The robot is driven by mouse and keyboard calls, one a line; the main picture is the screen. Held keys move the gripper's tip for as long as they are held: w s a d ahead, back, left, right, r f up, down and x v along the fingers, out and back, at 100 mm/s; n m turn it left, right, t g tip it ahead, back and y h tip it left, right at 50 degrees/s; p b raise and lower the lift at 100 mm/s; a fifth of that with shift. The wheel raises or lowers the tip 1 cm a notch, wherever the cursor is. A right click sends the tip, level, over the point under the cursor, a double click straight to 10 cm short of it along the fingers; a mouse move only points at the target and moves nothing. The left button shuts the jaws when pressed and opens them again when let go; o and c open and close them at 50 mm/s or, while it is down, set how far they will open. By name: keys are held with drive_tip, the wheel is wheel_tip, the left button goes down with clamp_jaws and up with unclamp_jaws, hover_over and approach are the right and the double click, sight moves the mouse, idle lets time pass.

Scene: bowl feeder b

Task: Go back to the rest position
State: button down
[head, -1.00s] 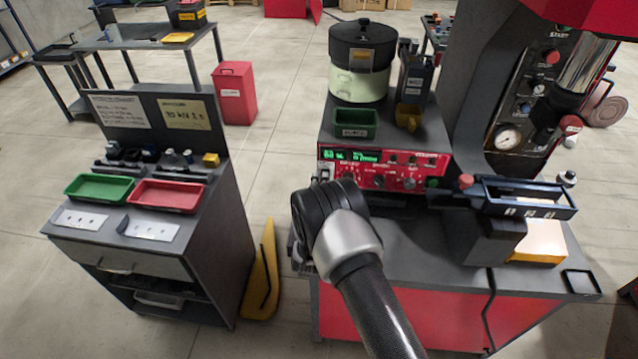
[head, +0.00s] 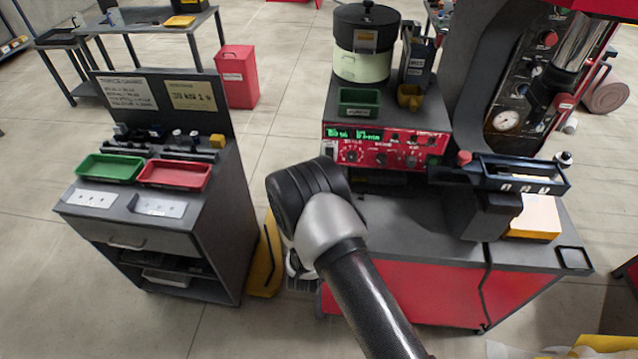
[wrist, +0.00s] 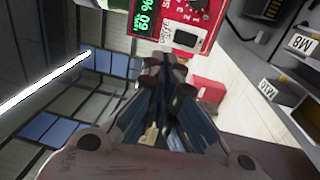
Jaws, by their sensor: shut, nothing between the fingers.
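My gripper (wrist: 165,75) shows in the wrist view with its fingers together and nothing between them. In the head view my arm reaches up from the bottom, and its bent joint hides most of the gripper. The arm stands in front of the red-fronted machine bench (head: 420,290), left of its middle. In the wrist view the red control panel (wrist: 180,22) with a green display lies beyond the fingertips. The same panel shows in the head view (head: 383,147).
A grey cart with a green tray (head: 110,168) and a red tray (head: 175,174) stands left. The bowl feeder (head: 362,65), a small green bin (head: 359,102) and a dark rail (head: 515,172) are on the bench. A yellow stand (head: 265,265) is between cart and bench.

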idle(0.3)
drive_tip(key=w+d+r+m+g+y, duration=0.1)
drive_tip(key=w+r+m+g, duration=0.15)
drive_tip(key=r, duration=0.25)
drive_tip(key=w+d+r+m+g, duration=0.2)
drive_tip(key=r+m, duration=0.1)
drive_tip(key=r, duration=0.3)
drive_tip(key=s+d+r+m+g+y+b, duration=0.1)
drive_tip(key=s+d+r+m+g+b, duration=0.2)
drive_tip(key=s+r, duration=0.5)
drive_tip(key=s+d+r+m+g, duration=0.1)
drive_tip(key=s+d+m+g, duration=0.1)
drive_tip(key=s, duration=0.9)
drive_tip(key=s+d+m+g+h, duration=0.1)
drive_tip(key=s+d+m+g, duration=0.2)
drive_tip(key=s+d, duration=0.4)
drive_tip(key=s+d+r+m+g, duration=0.1)
drive_tip(key=s+d+m, duration=0.3)
drive_tip(key=s, duration=1)
drive_tip(key=shift+s+d+r+g, duration=0.3)
drive_tip(key=shift+s+d+g, duration=0.1)
drive_tip(key=shift+d+g, duration=0.2)
drive_tip(key=shift+w, duration=0.1)
